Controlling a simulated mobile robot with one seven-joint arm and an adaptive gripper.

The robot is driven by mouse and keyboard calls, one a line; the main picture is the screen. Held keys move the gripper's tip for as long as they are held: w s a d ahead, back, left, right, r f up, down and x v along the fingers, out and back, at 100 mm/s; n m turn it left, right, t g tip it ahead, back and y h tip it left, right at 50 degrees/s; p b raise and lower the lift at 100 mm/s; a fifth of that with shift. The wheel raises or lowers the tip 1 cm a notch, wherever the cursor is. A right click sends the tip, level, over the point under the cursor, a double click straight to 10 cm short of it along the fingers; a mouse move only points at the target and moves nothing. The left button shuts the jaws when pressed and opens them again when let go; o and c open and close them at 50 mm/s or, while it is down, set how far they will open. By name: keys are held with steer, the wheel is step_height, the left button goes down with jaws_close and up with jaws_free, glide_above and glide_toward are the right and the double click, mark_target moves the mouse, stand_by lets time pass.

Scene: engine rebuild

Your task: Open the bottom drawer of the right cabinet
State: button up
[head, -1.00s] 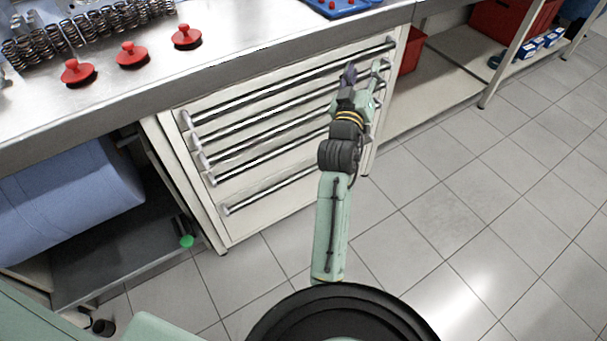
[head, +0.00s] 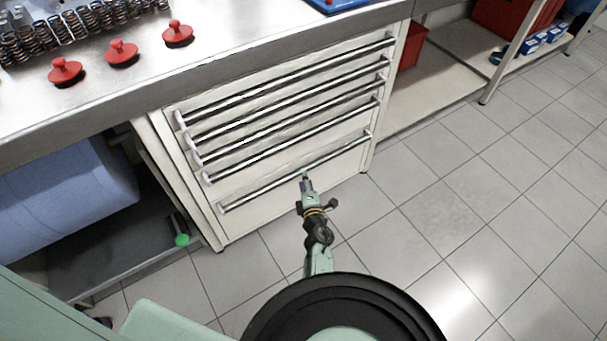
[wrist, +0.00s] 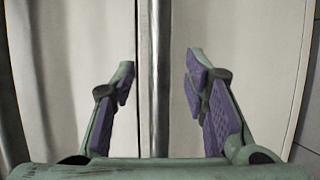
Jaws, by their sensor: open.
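The white drawer cabinet (head: 222,225) stands under the workbench in the head view, with several long metal bar handles, all drawers shut. The bottom drawer's bar handle (head: 258,188) runs across its front. My gripper (head: 304,176) is low in front of this drawer, close to the handle. In the wrist view the handle (wrist: 160,70) runs upright between the two open, purple-padded fingers (wrist: 163,85), with clear gaps on both sides. I cannot tell how deep the fingers reach past the bar.
The workbench top (head: 230,50) overhangs the cabinet and bears springs and red knobbed parts (head: 121,52). A blue roll (head: 65,185) lies on the shelf at left. A lower shelf (head: 430,90) extends at right. The tiled floor (head: 480,210) before the cabinet is clear.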

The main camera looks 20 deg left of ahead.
steer(key=shift+b+x, duration=0.4)
steer(key=shift+x, duration=1.65)
steer(key=shift+c, duration=0.2)
jaws_close()
